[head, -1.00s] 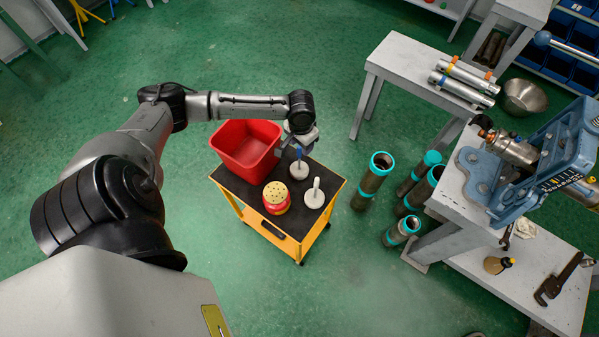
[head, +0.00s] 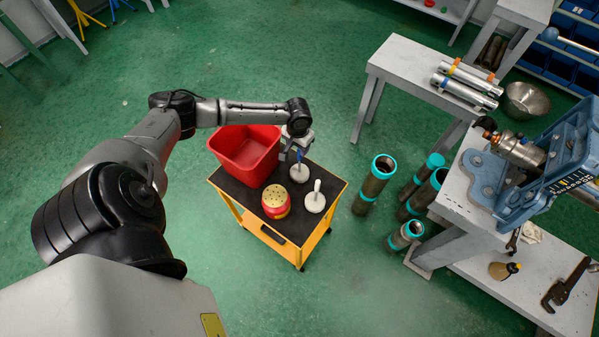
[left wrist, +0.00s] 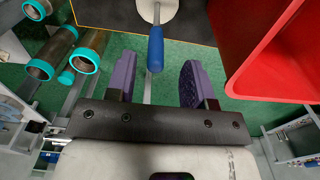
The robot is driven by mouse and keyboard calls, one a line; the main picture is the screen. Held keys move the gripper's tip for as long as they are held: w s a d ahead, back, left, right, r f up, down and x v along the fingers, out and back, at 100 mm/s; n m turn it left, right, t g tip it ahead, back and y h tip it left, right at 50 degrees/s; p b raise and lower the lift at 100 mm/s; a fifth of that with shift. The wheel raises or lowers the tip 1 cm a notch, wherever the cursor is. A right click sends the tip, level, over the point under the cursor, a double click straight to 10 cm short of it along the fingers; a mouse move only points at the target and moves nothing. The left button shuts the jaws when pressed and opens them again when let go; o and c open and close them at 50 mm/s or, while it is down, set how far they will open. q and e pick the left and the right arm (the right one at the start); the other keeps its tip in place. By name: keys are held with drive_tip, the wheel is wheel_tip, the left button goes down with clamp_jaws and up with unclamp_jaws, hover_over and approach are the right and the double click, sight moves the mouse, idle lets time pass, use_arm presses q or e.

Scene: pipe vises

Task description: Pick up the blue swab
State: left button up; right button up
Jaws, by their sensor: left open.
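The blue swab (head: 299,158) stands upright by its blue handle on a round white base (head: 299,173) on the black-topped cart, beside the red bin. In the left wrist view the blue handle (left wrist: 155,48) points toward my open left gripper (left wrist: 157,82), its end between the purple-padded fingertips or just short of them. The fingers do not touch it. In the head view my left gripper (head: 297,148) is over the cart at the swab. My right gripper is in neither view.
The red bin (head: 244,150) is close beside the gripper. A red-and-yellow shaker-topped can (head: 275,200) and a white-handled swab (head: 315,198) share the cart (head: 325,210). Teal-ended pipes (head: 375,180) stand on the floor. A vise (head: 530,170) is on the right bench.

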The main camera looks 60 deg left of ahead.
sight(300, 160)
use_arm(q)
drive_tip(key=f, duration=0.3)
drive_tip(key=shift+w+d+f, duration=0.2)
drive_tip(key=shift+w+f, duration=0.05)
drive_tip(key=shift+f, duration=0.6)
clamp_jaws()
